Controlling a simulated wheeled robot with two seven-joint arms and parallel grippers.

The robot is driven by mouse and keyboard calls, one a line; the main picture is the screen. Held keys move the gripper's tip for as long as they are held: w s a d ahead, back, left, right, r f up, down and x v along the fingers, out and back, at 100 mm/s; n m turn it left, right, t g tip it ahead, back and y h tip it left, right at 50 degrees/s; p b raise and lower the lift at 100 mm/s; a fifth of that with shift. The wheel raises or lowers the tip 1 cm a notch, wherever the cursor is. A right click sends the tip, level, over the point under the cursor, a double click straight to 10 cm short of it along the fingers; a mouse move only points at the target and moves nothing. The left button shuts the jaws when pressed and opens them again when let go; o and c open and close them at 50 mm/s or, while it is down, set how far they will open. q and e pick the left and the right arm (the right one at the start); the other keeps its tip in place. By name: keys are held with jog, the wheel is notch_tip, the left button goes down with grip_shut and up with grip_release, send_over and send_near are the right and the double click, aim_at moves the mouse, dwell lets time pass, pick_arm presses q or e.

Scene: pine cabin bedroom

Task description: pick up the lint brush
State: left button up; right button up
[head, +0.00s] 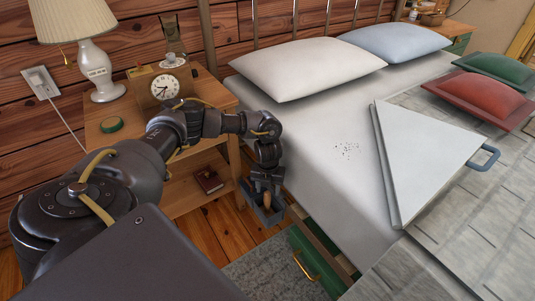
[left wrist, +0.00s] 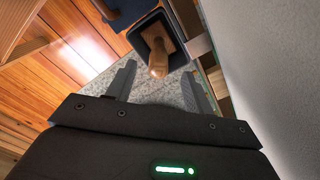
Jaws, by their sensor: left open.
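The lint brush shows in the left wrist view as a light wooden handle (left wrist: 158,62) rising out of a dark open-topped pocket (left wrist: 141,28) beside the bed. In the head view the wooden handle (head: 267,199) and the blue-grey pocket (head: 254,215) show just below my left gripper (head: 267,184). My left gripper (left wrist: 158,82) is open and points down at the handle. The handle's end appears between the fingertips in the wrist view; I cannot tell whether it is touched. The brush's lower part is hidden in the pocket. My right gripper is not in view.
The bed mattress (head: 300,110) lies right of the gripper, with dark specks (head: 346,150) and a pale triangular panel (head: 425,160) on it. The wooden nightstand (head: 215,95) stands to the left, holding a lamp (head: 95,70) and clock (head: 165,87). A green drawer (head: 315,262) is below the bed.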

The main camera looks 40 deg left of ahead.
aim_at(267, 204)
pick_arm(q)
jog(key=shift+s+f+b, duration=0.1)
jog(key=shift+f+b, duration=1.3)
jog(key=shift+f, duration=1.25)
jog(key=c, duration=1.1)
